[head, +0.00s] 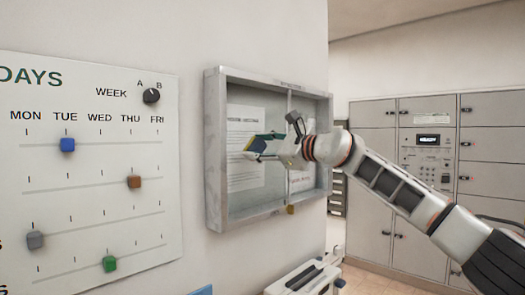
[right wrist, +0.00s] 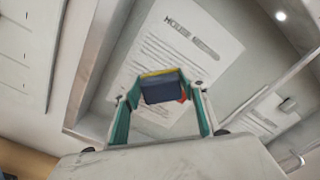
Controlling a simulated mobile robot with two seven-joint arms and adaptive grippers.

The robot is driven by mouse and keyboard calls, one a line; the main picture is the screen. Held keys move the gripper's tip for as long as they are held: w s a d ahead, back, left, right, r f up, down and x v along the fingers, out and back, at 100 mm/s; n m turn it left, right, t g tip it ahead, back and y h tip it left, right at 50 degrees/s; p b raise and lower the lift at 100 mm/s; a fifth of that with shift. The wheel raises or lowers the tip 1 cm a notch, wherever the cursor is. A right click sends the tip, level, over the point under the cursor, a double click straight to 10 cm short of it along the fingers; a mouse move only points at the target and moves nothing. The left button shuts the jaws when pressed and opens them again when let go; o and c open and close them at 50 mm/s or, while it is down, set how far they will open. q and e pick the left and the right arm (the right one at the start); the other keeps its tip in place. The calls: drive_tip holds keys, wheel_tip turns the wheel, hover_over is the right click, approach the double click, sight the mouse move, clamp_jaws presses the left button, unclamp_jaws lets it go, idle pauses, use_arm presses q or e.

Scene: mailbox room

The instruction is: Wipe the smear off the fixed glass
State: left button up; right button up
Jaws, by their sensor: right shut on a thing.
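The wall display case (head: 214,150) has a grey metal frame and a glass front, with printed notices (head: 245,180) behind the glass. An upright divider (head: 288,115) splits the front; I cannot tell which pane is the fixed one. My right gripper (head: 264,149) is in front of the left part of the glass, shut on a small dark-blue and yellow block, like a wiping pad. The block (right wrist: 163,88) shows between the teal-lined fingers in the right wrist view, over the notice headed "HOUSE". I cannot tell whether it touches the glass. No smear is clearly visible. My left gripper is out of view.
A white board (head: 90,225) with weekday columns and coloured sliders hangs on the wall at left. Grey mailbox lockers (head: 375,235) with a keypad panel (head: 427,150) stand at right, behind my right arm. A small brass-coloured lock (head: 291,209) sits on the case's lower edge.

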sight(240, 145)
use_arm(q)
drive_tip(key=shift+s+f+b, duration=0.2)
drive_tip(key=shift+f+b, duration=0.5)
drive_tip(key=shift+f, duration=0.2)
use_arm(e)
drive_tip(key=shift+s+a+f, duration=0.1)
drive_tip(key=shift+s+a, duration=1.15)
drive_tip(key=shift+s, duration=0.1)
use_arm(q)
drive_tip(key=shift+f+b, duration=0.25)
drive_tip(key=shift+b, duration=0.25)
use_arm(e)
drive_tip(key=shift+s+d, duration=0.45)
use_arm(q)
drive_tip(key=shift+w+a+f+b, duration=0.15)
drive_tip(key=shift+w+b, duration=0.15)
drive_tip(key=shift+b, duration=0.3)
use_arm(e)
drive_tip(key=shift+v, duration=2.4)
drive_tip(key=shift+v, duration=1.5)
